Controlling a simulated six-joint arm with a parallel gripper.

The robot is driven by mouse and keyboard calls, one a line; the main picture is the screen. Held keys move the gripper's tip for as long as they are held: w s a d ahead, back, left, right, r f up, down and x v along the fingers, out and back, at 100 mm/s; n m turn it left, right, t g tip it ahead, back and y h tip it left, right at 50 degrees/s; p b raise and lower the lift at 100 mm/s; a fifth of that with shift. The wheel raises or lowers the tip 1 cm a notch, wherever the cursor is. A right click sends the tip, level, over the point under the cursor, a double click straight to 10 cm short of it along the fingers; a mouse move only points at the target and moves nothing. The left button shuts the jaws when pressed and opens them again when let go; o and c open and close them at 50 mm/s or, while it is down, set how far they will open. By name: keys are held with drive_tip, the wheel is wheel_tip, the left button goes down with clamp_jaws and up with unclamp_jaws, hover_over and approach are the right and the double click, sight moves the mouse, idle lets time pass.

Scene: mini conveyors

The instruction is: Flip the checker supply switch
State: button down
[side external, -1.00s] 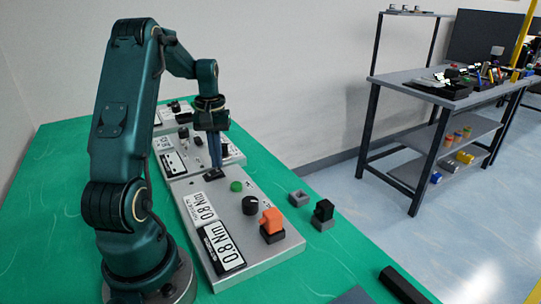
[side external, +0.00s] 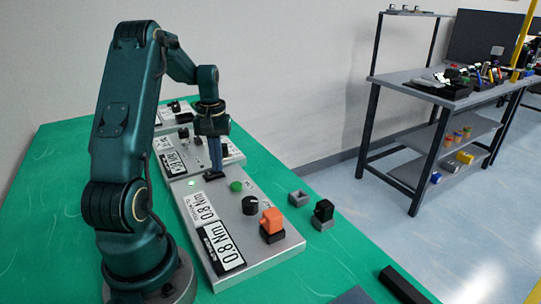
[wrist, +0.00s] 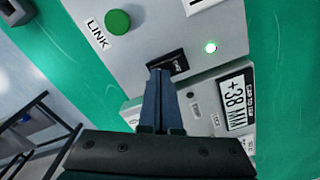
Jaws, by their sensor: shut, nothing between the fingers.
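A small black switch (wrist: 174,63) is set in a grey panel (wrist: 215,25), just beyond my fingertips in the wrist view. Its lettering is too small to read, and my fingers partly cover it. In the side view my gripper (side external: 214,170) points down at the panel's far end.
A green button (wrist: 118,21) marked LINK is on the same panel. A display reading +38 MM (wrist: 238,103) is on the neighbouring unit. A black knob (side external: 250,205) and an orange block (side external: 271,219) stand nearer. Loose grey (side external: 298,198) and black (side external: 323,210) parts lie right of the panel.

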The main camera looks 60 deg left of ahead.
drive_tip(key=shift+r, duration=3.5)
drive_tip(key=w+d+r+m+t+y, duration=0.1)
drive_tip(key=w+d+r+m, duration=0.2)
drive_tip(key=d, duration=0.5)
drive_tip(key=w+d+r+m+t, duration=0.1)
drive_tip(key=d+r+m+t, duration=0.15)
drive_tip(key=d+r, duration=0.4)
drive_tip(key=s+d+f+m+t, duration=0.1)
drive_tip(key=s+d+f+m, duration=0.1)
drive_tip(key=d, duration=0.4)
drive_tip(key=s+d+f+m+t+h, duration=0.1)
drive_tip(key=s+d+f+m, duration=0.2)
drive_tip(key=s+d, duration=0.4)
drive_tip(key=shift+s+m, duration=0.2)
drive_tip(key=shift+m, duration=0.55)
